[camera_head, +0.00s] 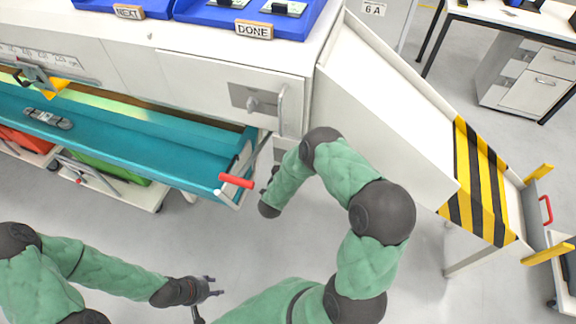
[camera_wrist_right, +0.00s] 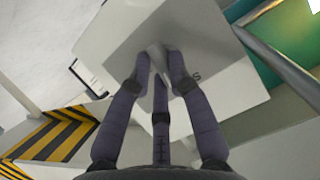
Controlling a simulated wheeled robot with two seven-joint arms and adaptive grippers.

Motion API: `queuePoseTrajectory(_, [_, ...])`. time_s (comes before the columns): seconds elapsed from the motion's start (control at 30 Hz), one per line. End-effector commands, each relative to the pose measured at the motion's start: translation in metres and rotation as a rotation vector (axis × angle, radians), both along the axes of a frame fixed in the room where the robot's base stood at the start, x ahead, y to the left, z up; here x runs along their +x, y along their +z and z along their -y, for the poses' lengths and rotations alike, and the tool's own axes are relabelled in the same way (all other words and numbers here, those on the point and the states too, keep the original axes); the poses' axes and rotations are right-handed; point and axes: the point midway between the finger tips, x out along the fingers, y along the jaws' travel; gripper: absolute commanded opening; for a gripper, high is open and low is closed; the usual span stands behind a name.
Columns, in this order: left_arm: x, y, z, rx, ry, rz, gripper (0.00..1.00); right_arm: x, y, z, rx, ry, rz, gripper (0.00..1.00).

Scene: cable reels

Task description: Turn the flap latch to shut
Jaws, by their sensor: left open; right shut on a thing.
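The flap latch (camera_wrist_right: 157,57) shows in the right wrist view as a small light-grey piece on a pale box face, with a letter S beside it. My right gripper (camera_wrist_right: 160,75) is shut on it; the fingers hide much of the latch, so its exact angle is hard to tell. In the head view my right arm bends down beside the cabinet corner and its fingers are mostly hidden. My left gripper (camera_head: 209,288) is open and empty above the floor at the lower left, away from the cabinet.
A teal trough (camera_head: 130,135) with a red-handled lever (camera_head: 237,181) runs along the cabinet front, close to my right arm. A white chute (camera_head: 385,100) with a striped end (camera_head: 478,185) slopes down at the right. Blue trays (camera_head: 205,14) stand on top. The floor in front is clear.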

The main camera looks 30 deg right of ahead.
Motion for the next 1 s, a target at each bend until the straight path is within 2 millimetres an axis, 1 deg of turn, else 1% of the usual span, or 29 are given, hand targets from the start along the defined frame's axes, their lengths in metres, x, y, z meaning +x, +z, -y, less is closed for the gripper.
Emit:
queuePoseTrajectory(0.2, [0.0000, 0.0062, 0.0000, 0.000, 0.000, 0.000, 0.44, 0.0005, 0.0006, -0.0011, -0.073, 0.001, -0.087, 0.00])
queuePoseTrajectory(0.4, [0.0000, 0.0081, 0.0000, 0.000, 0.000, 0.000, 0.44, 0.0008, 0.0003, -0.0015, -0.109, 0.002, -0.128, 0.00])
queuePoseTrajectory(0.9, [0.0000, 0.0084, 0.0000, 0.000, 0.000, 0.000, 0.44, 0.0006, 0.0000, -0.0013, -0.121, 0.002, -0.142, 0.00])
queuePoseTrajectory(0.93, [0.0000, 0.0084, 0.0000, 0.000, 0.000, 0.000, 0.44, 0.0006, 0.0000, -0.0013, -0.121, 0.002, -0.142, 0.23])
queuePoseTrajectory(0.97, [0.0001, 0.0084, 0.0000, 0.000, 0.000, 0.000, 0.44, 0.0006, 0.0000, -0.0013, -0.121, 0.002, -0.142, 0.31])
queuePoseTrajectory(1.0, [0.0000, 0.0084, 0.0000, 0.000, 0.000, 0.000, 0.44, 0.0006, 0.0001, -0.0013, -0.121, 0.002, -0.142, 0.42])
